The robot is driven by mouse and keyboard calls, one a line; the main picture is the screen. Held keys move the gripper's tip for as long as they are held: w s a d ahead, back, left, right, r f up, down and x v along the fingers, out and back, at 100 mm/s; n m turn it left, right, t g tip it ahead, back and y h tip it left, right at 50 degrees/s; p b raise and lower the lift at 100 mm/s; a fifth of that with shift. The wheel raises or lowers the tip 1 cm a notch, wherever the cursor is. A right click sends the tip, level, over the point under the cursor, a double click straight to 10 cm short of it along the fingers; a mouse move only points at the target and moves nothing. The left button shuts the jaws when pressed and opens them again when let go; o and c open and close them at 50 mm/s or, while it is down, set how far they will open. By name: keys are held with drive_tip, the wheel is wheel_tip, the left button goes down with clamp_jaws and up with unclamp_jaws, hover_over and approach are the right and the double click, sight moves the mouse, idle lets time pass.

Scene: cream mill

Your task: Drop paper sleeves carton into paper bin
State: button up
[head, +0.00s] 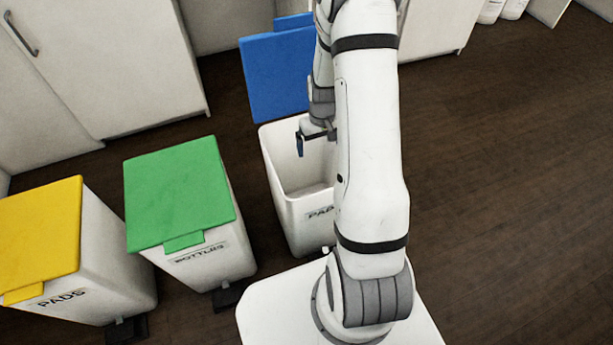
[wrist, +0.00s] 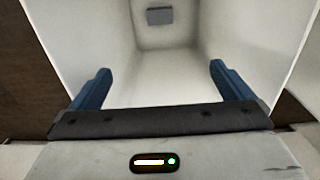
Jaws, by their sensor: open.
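The bin with the raised blue lid (head: 276,72) stands open, and its white body (head: 292,222) carries a label that reads "PA" before my arm hides the rest. My gripper (head: 301,145) is over the open top of this bin. In the wrist view my gripper (wrist: 161,88) has its two blue fingers wide apart with nothing between them, and the bin's pale inside (wrist: 165,65) lies beyond. A small grey rectangular thing (wrist: 159,15) shows inside the bin; I cannot tell whether it is the paper sleeves carton. No carton is clear in the head view.
A closed bin with a green lid (head: 180,188) and a closed bin with a yellow lid (head: 40,225), labelled "PADS", stand to the left. A white cabinet (head: 105,60) is behind them. The dark wooden floor (head: 510,190) on the right is clear.

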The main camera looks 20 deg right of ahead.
drive_tip(key=shift+r, duration=0.1)
wheel_tip(320, 180, up, 8)
drive_tip(key=p, duration=0.2)
drive_tip(key=shift+f, duration=0.2)
drive_tip(key=s+a+r+t+p, duration=0.1)
drive_tip(key=s+a+r+p, duration=0.2)
drive_tip(key=r, duration=1.1)
drive_tip(key=s+a+r+p, duration=0.4)
drive_tip(key=s+r+p, duration=0.5)
drive_tip(key=r, duration=0.5)
drive_tip(key=s+a+r+t+p, duration=0.1)
drive_tip(key=s+a+r+p, duration=0.3)
drive_tip(key=r+p, duration=0.5)
wheel_tip(320, 180, up, 6)
drive_tip(key=s, duration=0.2)
drive_tip(key=shift+s+f+t+p, duration=0.25)
drive_tip(key=shift+s+t+p, duration=0.05)
drive_tip(key=shift+s, duration=0.05)
drive_tip(key=shift+s+a+r, duration=0.1)
drive_tip(key=shift+s+a, duration=0.1)
drive_tip(key=shift+s, duration=0.15)
drive_tip(key=shift+c, duration=0.2)
